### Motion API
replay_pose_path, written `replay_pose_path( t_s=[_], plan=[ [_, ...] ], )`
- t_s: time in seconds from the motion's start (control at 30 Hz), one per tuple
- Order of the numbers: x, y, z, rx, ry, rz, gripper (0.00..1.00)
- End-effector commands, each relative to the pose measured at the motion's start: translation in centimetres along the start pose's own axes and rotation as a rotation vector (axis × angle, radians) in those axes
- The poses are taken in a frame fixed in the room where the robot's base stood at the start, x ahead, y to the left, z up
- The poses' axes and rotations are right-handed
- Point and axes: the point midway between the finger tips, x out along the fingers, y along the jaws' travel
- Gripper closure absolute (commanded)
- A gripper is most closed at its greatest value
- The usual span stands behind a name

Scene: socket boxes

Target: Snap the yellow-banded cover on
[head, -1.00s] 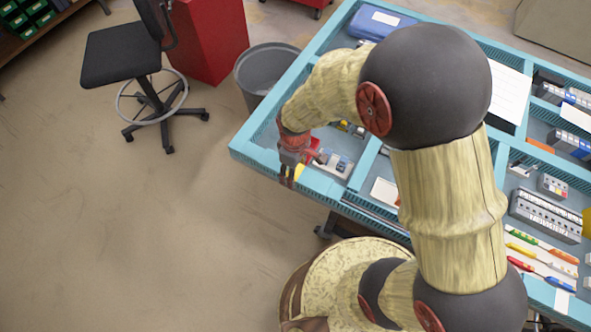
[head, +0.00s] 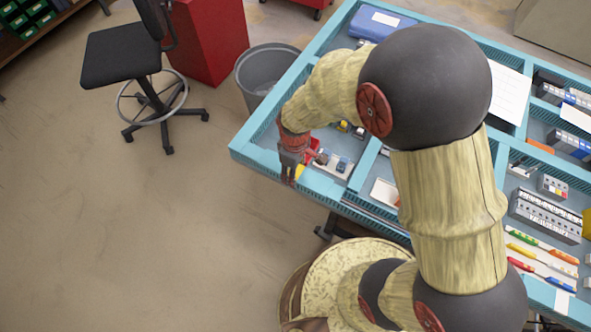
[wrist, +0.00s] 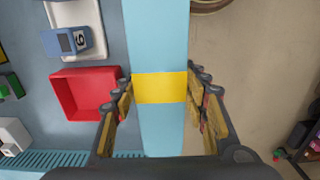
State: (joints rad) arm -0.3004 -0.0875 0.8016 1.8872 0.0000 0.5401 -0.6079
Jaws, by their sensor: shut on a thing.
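My gripper (wrist: 160,90) is shut on the yellow-banded cover (wrist: 160,88); only its yellow face shows between the fingertips in the wrist view. In the head view my gripper (head: 292,174) is at the bench's left front edge, with the yellow of the cover (head: 300,171) beside the fingers. A blue socket box (wrist: 66,41) with a dark numeral sits on a white plate (wrist: 92,14), up and left of the cover and apart from it. The same blue box (head: 342,164) shows right of my gripper in the head view. The cover's other faces are hidden.
A red tray (wrist: 66,95) lies just left of my fingers, close to the blue bench rim (wrist: 155,35) below. The floor (wrist: 240,60) is open to the right in the wrist view. Bench dividers (head: 364,165) separate compartments. A grey bin (head: 250,70) stands beside the bench.

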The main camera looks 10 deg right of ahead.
Motion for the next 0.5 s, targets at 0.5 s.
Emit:
replay_pose_path(
  t_s=[0.5],
  plan=[
    [-0.29,0.0,0.0,0.0,0.0,0.0,1.0]
  ],
)
